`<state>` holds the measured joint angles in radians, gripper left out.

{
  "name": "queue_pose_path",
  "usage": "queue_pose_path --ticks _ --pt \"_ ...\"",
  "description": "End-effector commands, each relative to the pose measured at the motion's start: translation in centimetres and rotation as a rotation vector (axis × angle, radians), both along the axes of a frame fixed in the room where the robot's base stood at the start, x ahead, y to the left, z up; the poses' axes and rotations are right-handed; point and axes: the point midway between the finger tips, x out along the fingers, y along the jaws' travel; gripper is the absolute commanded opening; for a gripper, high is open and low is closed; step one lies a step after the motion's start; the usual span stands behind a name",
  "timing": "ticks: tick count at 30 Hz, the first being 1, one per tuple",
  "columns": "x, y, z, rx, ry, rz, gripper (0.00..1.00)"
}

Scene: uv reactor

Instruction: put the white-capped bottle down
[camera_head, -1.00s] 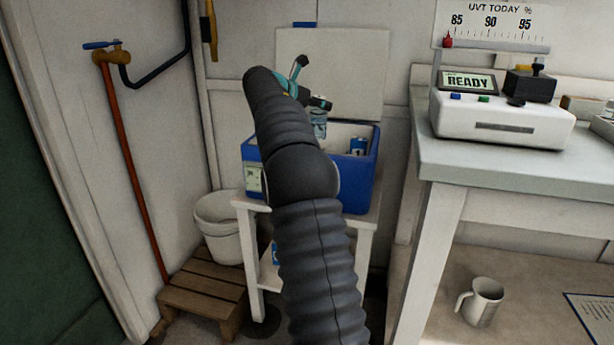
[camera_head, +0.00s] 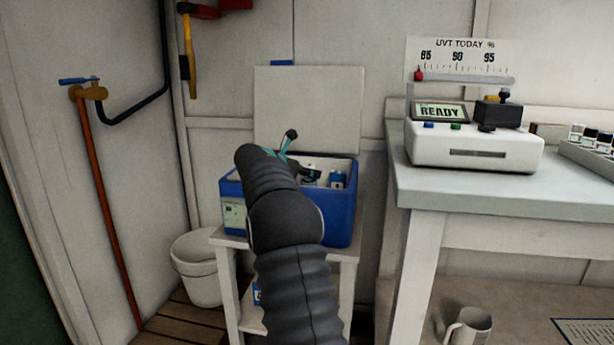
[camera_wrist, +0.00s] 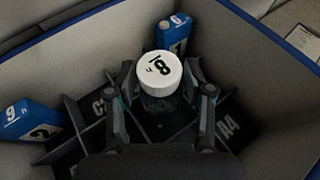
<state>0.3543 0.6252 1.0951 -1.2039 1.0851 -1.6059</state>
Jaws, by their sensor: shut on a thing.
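In the wrist view, the white-capped bottle (camera_wrist: 160,74) has clear sides and a round white cap marked "18" or "81". My gripper (camera_wrist: 163,100) is shut on it, with a finger on each side. The bottle is upright inside the blue cooler box, above or among its dark dividers; I cannot tell whether its base touches the floor. The blue cooler box (camera_head: 335,222) stands open on a small white stand. In the head view my arm covers much of the box's left half, and the bottle cannot be made out.
Inside the box, divider labels include "A4" (camera_wrist: 228,124). Blue packs stand at the left (camera_wrist: 32,121) and back (camera_wrist: 175,34). The raised lid (camera_head: 307,105) is behind. A white bucket (camera_head: 197,268) stands left; a bench (camera_head: 440,185) with a "READY" instrument (camera_head: 470,143) stands right.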

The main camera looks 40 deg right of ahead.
Motion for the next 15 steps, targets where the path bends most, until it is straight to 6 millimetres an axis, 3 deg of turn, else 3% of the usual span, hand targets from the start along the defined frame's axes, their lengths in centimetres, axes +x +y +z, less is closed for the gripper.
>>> queue_pose_path --ticks 15 --pt "0.01 0.02 -0.74 -0.001 -0.001 0.001 0.00"
